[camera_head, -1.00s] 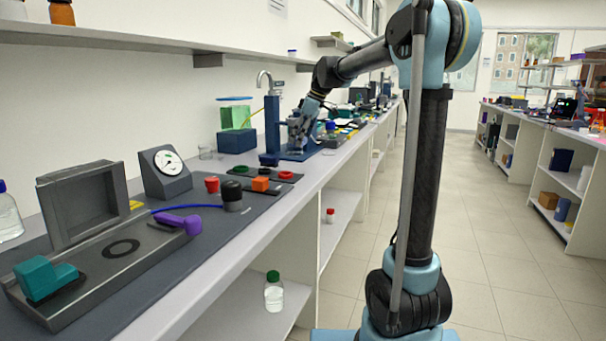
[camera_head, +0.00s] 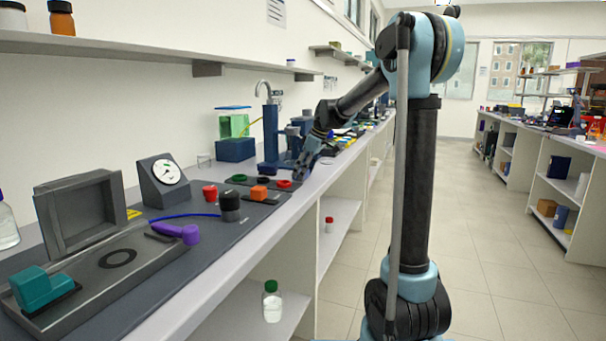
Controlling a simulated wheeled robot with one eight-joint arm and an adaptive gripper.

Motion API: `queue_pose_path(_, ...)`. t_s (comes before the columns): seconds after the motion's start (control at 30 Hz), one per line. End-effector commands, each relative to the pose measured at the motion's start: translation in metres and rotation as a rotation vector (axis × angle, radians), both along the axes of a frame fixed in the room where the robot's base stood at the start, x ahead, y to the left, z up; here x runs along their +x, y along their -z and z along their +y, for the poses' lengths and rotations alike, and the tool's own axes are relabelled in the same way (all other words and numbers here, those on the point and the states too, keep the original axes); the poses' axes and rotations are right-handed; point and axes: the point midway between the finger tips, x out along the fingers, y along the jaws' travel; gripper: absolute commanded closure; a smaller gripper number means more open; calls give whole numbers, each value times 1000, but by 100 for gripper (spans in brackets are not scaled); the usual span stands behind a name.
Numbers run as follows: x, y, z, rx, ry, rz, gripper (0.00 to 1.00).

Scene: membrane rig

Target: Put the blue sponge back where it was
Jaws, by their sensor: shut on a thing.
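My gripper (camera_head: 299,174) is far down the left bench, low over its front part, beside the dark blue stand with the tap (camera_head: 271,135). It is small and dark in this view. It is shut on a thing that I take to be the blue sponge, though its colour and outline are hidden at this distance. I cannot tell whether the held thing touches the bench.
The aisle floor is clear.

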Motion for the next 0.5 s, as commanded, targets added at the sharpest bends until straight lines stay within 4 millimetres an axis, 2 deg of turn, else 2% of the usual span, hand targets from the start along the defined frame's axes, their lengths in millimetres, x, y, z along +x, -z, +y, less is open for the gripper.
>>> queue_pose_path(0.33,0,4,0,0,0,0,65)
queue_pose_path(0.37,0,4,0,0,0,0,34)
queue_pose_path(0.43,0,4,0,0,0,0,19)
queue_pose_path(0.5,0,4,0,0,0,0,19)
